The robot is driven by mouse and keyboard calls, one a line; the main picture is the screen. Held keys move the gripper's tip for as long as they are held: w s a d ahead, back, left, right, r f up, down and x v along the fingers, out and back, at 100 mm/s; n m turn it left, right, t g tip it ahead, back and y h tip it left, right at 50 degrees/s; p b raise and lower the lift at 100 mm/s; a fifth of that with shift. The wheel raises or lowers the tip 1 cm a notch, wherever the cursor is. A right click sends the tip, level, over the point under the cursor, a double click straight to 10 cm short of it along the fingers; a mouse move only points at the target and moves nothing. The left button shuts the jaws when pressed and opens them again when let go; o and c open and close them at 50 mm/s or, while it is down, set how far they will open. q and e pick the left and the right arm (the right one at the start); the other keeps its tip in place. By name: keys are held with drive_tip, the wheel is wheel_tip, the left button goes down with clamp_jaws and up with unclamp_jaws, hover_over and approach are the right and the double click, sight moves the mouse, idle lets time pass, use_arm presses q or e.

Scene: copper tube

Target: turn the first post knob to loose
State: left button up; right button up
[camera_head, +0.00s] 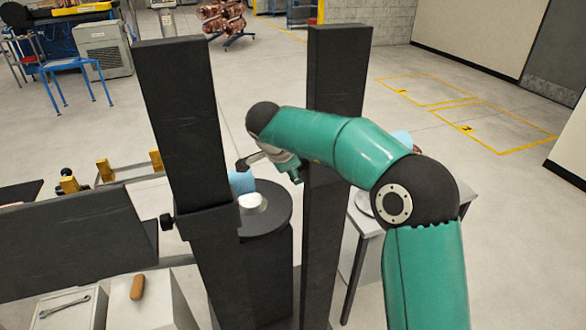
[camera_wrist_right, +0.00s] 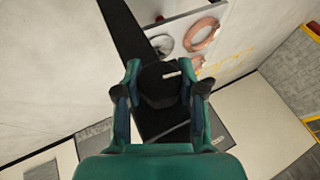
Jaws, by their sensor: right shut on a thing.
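Two tall black posts stand in the head view, one on the left (camera_head: 180,110) and one on the right (camera_head: 340,75). A small black knob (camera_head: 167,222) sticks out from the left post's side. My right gripper (camera_head: 297,174) is at the right post, below its top. In the right wrist view, my right gripper (camera_wrist_right: 160,92) is shut on a round black knob (camera_wrist_right: 158,92) with a white mark line, one finger on each side. The post runs behind this knob. In the head view, my arm and the post hide it. My left gripper is not in view.
A round black stand (camera_head: 270,222) with a white and blue part sits between the posts. A grey side table (camera_head: 362,222) is behind the right post. A wrench (camera_head: 65,306) and an orange-brown handle (camera_head: 137,287) lie at lower left. A copper ring (camera_wrist_right: 202,35) shows in the wrist view.

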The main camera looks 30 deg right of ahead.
drive_tip(key=shift+f+n+g, duration=0.25)
drive_tip(key=shift+n+g, duration=0.05)
drive_tip(key=shift+g, duration=0.6)
drive_tip(key=shift+y, duration=0.3)
drive_tip(key=o, duration=1.2)
drive_tip(key=shift+c, duration=0.2)
drive_tip(key=shift+r, duration=0.1)
drive_tip(key=shift+r, duration=0.2)
drive_tip(key=shift+r, duration=4.7)
